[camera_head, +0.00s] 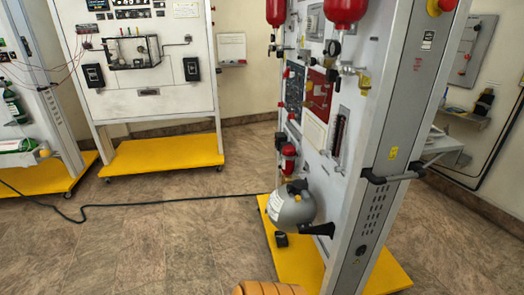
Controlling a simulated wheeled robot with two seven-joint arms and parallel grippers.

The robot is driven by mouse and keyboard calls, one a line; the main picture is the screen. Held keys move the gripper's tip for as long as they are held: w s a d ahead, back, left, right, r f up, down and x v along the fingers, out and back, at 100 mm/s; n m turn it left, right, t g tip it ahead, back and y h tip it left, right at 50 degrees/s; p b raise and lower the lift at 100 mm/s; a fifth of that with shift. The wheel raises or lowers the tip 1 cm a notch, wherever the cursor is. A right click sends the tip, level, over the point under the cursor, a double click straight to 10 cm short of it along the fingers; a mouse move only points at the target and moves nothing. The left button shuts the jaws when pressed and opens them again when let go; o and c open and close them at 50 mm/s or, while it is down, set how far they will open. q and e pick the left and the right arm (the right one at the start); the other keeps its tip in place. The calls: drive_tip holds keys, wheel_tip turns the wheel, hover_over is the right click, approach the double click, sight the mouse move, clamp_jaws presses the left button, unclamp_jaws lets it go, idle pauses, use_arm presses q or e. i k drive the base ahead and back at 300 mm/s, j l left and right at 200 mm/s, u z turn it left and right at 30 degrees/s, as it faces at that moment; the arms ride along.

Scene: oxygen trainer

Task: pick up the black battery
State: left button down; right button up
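I cannot tell for sure which thing is the black battery. A small dark block (281,240) sits on the yellow base below the grey tank. A black object with a yellowish part (484,103) stands on a small wall shelf at the right. Two black boxes, a left one (93,75) and a right one (191,69), are fixed on the far white panel. Neither of my grippers shows in this view.
A tall trainer panel (377,130) on a yellow base (297,262) fills the right middle, with a grey tank (291,207) low on it. A black cable (150,204) crosses the tiled floor, which is otherwise open at left. An orange ridged shape (268,288) shows at the bottom edge.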

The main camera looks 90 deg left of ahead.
sight(282, 240)
drive_tip(key=u, duration=2.55)
drive_tip(key=i+j+z, duration=0.65)
drive_tip(key=j, duration=0.2)
drive_tip(key=i+j+z, duration=0.25)
drive_tip(key=j+z, duration=0.2)
drive_tip(key=j, duration=0.25)
